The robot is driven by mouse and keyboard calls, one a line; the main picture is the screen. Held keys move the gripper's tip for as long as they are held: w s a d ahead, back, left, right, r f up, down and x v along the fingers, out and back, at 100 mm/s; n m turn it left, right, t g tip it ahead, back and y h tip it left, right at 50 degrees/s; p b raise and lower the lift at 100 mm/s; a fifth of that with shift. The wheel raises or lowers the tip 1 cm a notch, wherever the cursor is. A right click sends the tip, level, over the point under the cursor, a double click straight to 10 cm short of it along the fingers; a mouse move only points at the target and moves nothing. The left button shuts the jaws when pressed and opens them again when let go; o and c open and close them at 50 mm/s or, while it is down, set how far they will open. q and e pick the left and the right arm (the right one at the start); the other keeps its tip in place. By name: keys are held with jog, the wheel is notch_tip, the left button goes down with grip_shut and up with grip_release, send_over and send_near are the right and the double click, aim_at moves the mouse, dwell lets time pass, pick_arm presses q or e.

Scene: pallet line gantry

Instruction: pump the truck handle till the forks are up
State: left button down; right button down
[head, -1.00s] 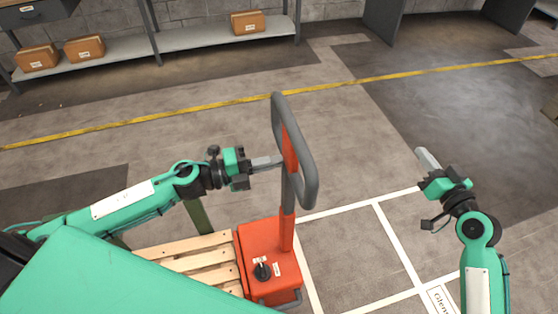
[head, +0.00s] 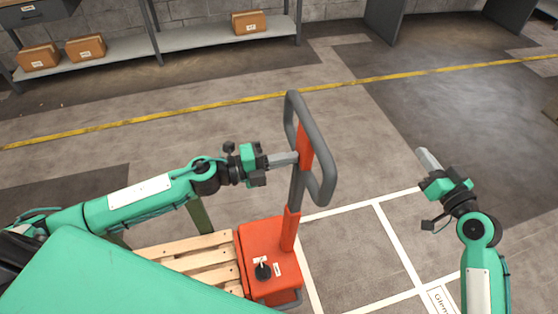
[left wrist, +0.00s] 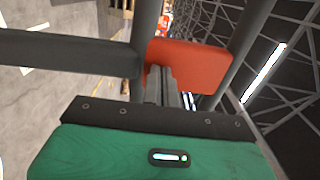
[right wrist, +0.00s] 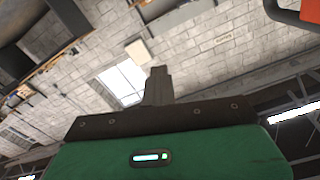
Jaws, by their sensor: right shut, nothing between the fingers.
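The red pallet truck (head: 262,245) stands at the lower middle of the head view. Its handle (head: 322,185), a grey loop with a red centre piece, rises from the truck and tilts to the right. My left gripper (head: 290,159) reaches in from the left and is shut on the handle at its red centre piece. The left wrist view shows the red piece (left wrist: 205,65) at the fingertips and grey bars around it. My right gripper (head: 428,160) is shut and empty, right of the handle and apart from it. The forks are hidden under the wooden pallet (head: 205,262).
White floor lines (head: 400,245) mark bays right of the truck. A yellow line (head: 210,107) crosses the floor behind. A shelf (head: 190,40) with several brown boxes stands along the back wall. The floor between is clear.

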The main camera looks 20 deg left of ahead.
jog(key=c, duration=1.2)
grip_release()
jog(key=shift+o, duration=0.2)
